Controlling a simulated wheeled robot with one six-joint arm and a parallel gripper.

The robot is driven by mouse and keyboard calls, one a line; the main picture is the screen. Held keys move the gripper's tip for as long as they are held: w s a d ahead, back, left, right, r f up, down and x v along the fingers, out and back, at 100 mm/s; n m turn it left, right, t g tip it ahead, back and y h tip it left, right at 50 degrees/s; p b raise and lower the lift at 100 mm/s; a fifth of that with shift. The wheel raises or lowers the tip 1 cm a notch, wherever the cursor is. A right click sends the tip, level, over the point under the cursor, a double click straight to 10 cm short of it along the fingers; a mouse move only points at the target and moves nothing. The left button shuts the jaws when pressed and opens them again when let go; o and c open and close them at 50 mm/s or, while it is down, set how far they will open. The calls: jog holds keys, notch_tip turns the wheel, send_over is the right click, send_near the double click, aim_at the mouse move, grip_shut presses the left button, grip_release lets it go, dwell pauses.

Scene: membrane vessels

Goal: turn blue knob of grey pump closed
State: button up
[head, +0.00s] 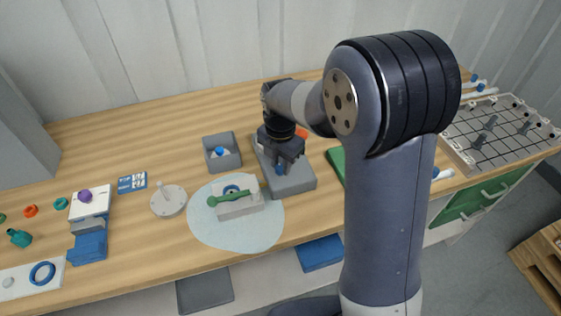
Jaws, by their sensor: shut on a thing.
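The grey pump (294,183) is a grey block on the wooden bench, left of my arm. Its blue knob (280,170) shows as a small blue patch under my gripper. My gripper (279,165) points down over the pump and is shut on the blue knob. The fingers and wrist hide most of the knob, so its turn angle cannot be told. An orange part (302,132) shows behind the wrist, partly hidden.
A grey open box (222,163) holding a blue piece stands left of the pump. A pale blue mat (235,233) with a grey block and green lever lies in front-left. A green item (336,160) is partly behind my arm. A gridded tray (480,150) is at the right.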

aim_at(281, 166)
jog(key=o, duration=1)
notch_tip(281, 166, up, 11)
jog(key=shift+f, duration=0.2)
notch_tip(281, 166, down, 11)
jog(key=shift+r, duration=0.1)
jog(key=shift+r+n, duration=0.1)
jog(key=shift+n, duration=0.6)
jog(key=shift+m, duration=0.3)
